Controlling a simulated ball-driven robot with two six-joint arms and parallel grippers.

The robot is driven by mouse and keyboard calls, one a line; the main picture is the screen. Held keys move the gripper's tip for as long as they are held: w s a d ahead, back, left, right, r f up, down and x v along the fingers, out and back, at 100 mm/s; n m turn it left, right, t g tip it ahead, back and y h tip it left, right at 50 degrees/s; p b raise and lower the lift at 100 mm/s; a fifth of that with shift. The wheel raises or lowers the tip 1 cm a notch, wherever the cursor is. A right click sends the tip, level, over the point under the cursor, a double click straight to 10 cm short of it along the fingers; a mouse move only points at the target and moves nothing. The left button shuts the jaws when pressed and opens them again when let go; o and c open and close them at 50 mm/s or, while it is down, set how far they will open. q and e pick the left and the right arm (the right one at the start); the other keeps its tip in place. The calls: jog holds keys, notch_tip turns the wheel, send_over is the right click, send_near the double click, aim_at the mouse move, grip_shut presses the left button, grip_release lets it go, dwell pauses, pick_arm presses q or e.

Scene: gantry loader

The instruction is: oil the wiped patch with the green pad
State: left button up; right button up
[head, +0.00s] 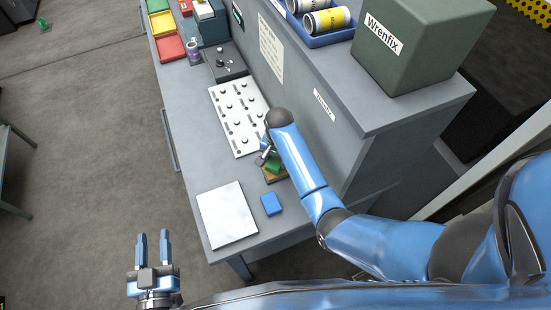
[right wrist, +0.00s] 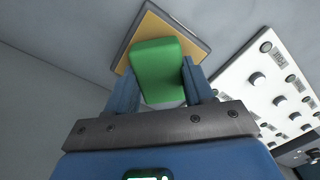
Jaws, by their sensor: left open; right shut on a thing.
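The green pad (head: 276,165) is between the fingers of my right gripper (head: 267,158), which is shut on it. In the right wrist view the green pad (right wrist: 160,68) fills the space between the fingertips (right wrist: 158,82). It is over a dark-edged tan square (right wrist: 190,42), also partly visible under the gripper in the head view (head: 282,178); I cannot tell whether they touch. A pale flat plate (head: 227,214) lies at the bench's near end, with no distinct patch visible. A blue pad (head: 271,204) lies beside it. My left gripper (head: 153,236) is open and empty, off the bench's left side.
A white panel with knobs (head: 238,118) lies beyond my right gripper. A dark control box (head: 225,63), a purple can (head: 194,50) and coloured trays (head: 162,24) stand farther back. A raised ledge with a Wrenfix box (head: 420,45) borders the bench's right.

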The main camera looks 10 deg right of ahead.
aim_at(275, 160)
jog(key=shift+f, duration=0.4)
jog(key=shift+f, duration=0.1)
dwell(1.8)
notch_tip(275, 160, up, 5)
jog(key=p, duration=0.5)
jog(key=shift+r+p, duration=0.65)
jog(key=shift+r, duration=0.45)
jog(key=shift+f, duration=0.1)
